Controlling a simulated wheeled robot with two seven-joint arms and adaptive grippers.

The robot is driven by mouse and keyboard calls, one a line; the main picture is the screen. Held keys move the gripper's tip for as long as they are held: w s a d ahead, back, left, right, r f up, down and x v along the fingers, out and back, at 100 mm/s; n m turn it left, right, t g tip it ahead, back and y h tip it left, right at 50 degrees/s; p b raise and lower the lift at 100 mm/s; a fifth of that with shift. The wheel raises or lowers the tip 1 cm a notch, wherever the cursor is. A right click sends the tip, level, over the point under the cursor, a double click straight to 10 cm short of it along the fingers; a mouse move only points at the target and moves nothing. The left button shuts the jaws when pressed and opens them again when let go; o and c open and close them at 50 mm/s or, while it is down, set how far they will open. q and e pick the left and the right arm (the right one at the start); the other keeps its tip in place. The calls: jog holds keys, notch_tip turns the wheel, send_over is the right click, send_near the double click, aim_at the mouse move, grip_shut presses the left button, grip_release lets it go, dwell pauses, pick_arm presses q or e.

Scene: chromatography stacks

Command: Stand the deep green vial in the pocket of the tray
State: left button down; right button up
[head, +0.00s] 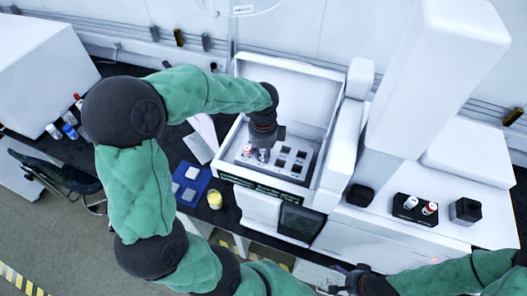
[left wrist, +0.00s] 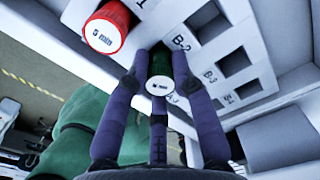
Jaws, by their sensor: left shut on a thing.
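The deep green vial (left wrist: 160,72), dark green with a white lettered disc on its end, sits between the fingers of my left gripper (left wrist: 158,95) in the left wrist view. That gripper (head: 263,146) is shut on it, over the white tray with dark square pockets (head: 312,163) inside the open instrument. The tray also shows in the left wrist view (left wrist: 229,42), with pocket labels such as B-2 and B-3. The vial's lower end is hidden, so I cannot tell whether it is inside a pocket. My right gripper (head: 345,282) is at the bottom edge, its fingers unclear.
A red-capped vial (left wrist: 104,28) stands in the tray beside the green one; it also shows in the head view (head: 247,150). The instrument's white walls surround the tray. A blue rack (head: 190,184) and a yellow-topped jar (head: 214,199) are at left. A black holder (head: 415,209) with vials is at right.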

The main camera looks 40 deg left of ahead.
pick_arm(q)
jog(key=c, duration=0.6)
grip_release()
jog(key=shift+r+p, duration=2.75)
jog(key=shift+r, duration=0.8)
jog(key=shift+f, duration=0.1)
